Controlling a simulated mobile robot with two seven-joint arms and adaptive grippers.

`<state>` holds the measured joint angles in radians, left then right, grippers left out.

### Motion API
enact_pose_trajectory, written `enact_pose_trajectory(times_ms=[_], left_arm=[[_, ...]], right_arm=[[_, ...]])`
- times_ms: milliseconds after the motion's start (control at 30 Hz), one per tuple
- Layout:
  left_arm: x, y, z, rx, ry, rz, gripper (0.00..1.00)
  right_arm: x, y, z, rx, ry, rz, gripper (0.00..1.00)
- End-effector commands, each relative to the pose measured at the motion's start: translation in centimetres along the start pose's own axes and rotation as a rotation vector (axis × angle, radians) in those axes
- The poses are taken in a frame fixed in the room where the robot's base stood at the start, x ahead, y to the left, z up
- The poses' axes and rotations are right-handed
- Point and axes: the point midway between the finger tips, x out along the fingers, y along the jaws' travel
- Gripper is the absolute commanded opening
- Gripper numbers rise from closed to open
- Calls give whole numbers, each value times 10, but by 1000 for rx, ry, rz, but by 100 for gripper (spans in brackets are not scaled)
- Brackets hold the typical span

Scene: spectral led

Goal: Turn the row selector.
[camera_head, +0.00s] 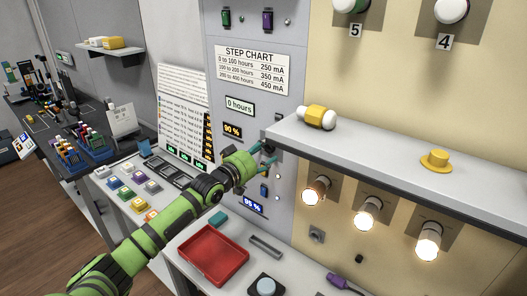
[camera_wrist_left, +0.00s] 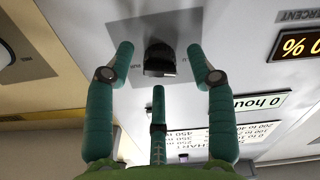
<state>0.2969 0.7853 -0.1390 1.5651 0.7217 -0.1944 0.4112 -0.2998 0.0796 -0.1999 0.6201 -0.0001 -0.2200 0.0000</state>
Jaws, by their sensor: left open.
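A black knob (camera_wrist_left: 160,58) sits on a grey plate on the panel, in the left wrist view. It appears to be the row selector, but its small labels cannot be read. My left gripper (camera_wrist_left: 159,62) is open, with its teal fingers spread around the knob. I cannot tell whether any finger touches it. In the head view, my left gripper (camera_head: 264,157) reaches the grey panel (camera_head: 227,186) just under the shelf's left end, and its fingers and the shelf edge largely hide the knob. My right gripper is not in view.
The grey shelf (camera_head: 375,150) juts out close above and right of my left gripper, carrying a yellow-and-white lamp (camera_head: 317,117) and a yellow hat-shaped part (camera_head: 436,160). Lit bulbs (camera_head: 366,211) hang below it. A red tray (camera_head: 213,254) lies on the bench beneath my arm.

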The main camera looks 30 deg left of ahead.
Motion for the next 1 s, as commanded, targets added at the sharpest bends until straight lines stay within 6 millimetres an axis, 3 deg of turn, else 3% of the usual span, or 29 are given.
enact_pose_trajectory(times_ms=[33,133,167,567,1000], left_arm=[[0,0,0,0,0,0,47],[0,0,0,0,0,0,7],[0,0,0,0,0,0,0],[0,0,-1,38,2,0,0],[0,0,-1,349,4,0,0]], right_arm=[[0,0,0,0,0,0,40],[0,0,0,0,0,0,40],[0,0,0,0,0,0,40],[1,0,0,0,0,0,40],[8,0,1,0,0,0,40]])
